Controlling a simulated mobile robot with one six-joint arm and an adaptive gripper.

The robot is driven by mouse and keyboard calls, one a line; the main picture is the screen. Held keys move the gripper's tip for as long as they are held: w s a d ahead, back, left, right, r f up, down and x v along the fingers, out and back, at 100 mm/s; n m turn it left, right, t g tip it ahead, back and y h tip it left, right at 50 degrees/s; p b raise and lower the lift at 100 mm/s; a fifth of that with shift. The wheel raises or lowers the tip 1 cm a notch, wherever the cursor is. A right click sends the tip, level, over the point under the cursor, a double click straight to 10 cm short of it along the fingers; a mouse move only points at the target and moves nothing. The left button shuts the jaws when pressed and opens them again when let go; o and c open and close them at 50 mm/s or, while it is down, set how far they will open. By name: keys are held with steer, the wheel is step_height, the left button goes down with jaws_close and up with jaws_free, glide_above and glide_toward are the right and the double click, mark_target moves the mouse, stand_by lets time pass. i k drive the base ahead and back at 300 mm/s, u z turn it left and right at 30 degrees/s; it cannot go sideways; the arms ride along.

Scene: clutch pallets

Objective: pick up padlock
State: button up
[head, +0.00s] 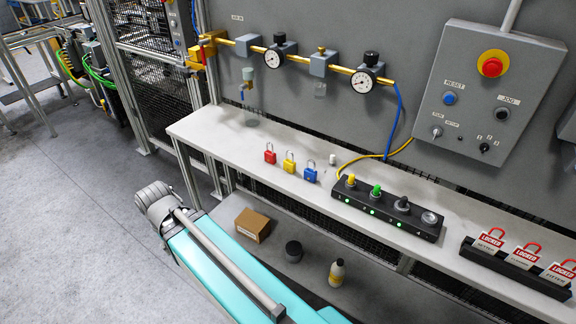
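Three small padlocks stand in a row on the white bench top (215,128). The red padlock (270,157) is on the left, the yellow padlock (289,166) in the middle and the blue padlock (310,175) on the right. Each stands upright with its shackle up, and there are gaps between them. My teal and grey arm crosses the lower left, below and in front of the bench, apart from the padlocks. I cannot make out my gripper in this view.
Right of the padlocks are a white cap (333,159) and a black button box (385,208). A black rack holds red "LOCKED" tags (490,240). Above are brass piping with gauges (272,58) and a control box (480,95). A carton (252,225) and bottle (337,273) sit on the lower shelf.

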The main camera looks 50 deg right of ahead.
mark_target(289, 166)
steer(key=k, duration=1.7)
steer(key=z, duration=0.45)
steer(key=i, duration=1)
steer(key=u, duration=0.05)
